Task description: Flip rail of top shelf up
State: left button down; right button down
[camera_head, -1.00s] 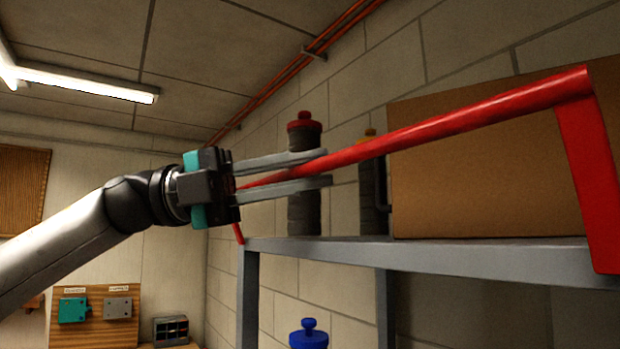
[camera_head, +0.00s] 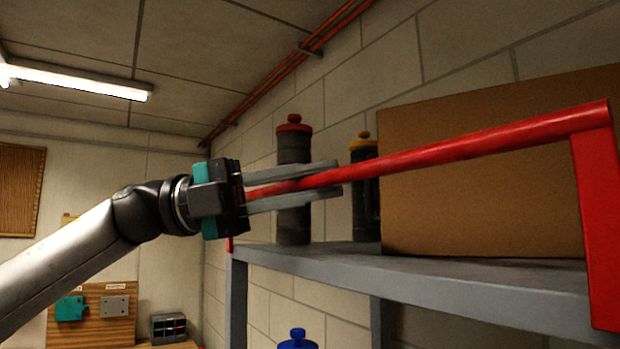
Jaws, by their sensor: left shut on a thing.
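The red rail (camera_head: 455,149) stands above the front edge of the grey top shelf (camera_head: 430,279). Its long bar runs from the left up to the right corner, and its right end arm (camera_head: 598,225) goes down to the shelf's front edge. My left gripper (camera_head: 335,181) is shut on the rail's bar near its left end, one finger above and one below. Most of the rail's left end arm is hidden behind my gripper. My right gripper is not in view.
On the shelf behind the rail are a large cardboard box (camera_head: 480,210), a dark bottle with a red cap (camera_head: 294,160) and one with a yellow cap (camera_head: 364,190). A blue-capped bottle (camera_head: 297,341) shows below. Wall boards hang at left.

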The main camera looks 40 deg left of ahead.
pick_arm(q)
jog(key=shift+f, duration=0.2)
jog(key=c, duration=1)
grip_release()
jog(key=shift+w, duration=0.1)
jog(key=shift+o, duration=0.7)
jog(key=shift+r, duration=0.1)
jog(key=shift+s+a+b, duration=0.3)
jog(key=shift+a+b, duration=0.25)
jog(key=shift+b, duration=0.05)
jog(key=b+v, duration=0.1)
jog(key=v, duration=0.1)
jog(key=b+v, duration=0.2)
jog(key=v, duration=0.1)
jog(key=shift+s+a+f, duration=0.1)
jog(key=shift+a+f, duration=0.1)
jog(key=shift+f, duration=0.1)
jog(key=b, duration=0.2)
send_near(300, 190)
jog(key=shift+v, duration=1.95)
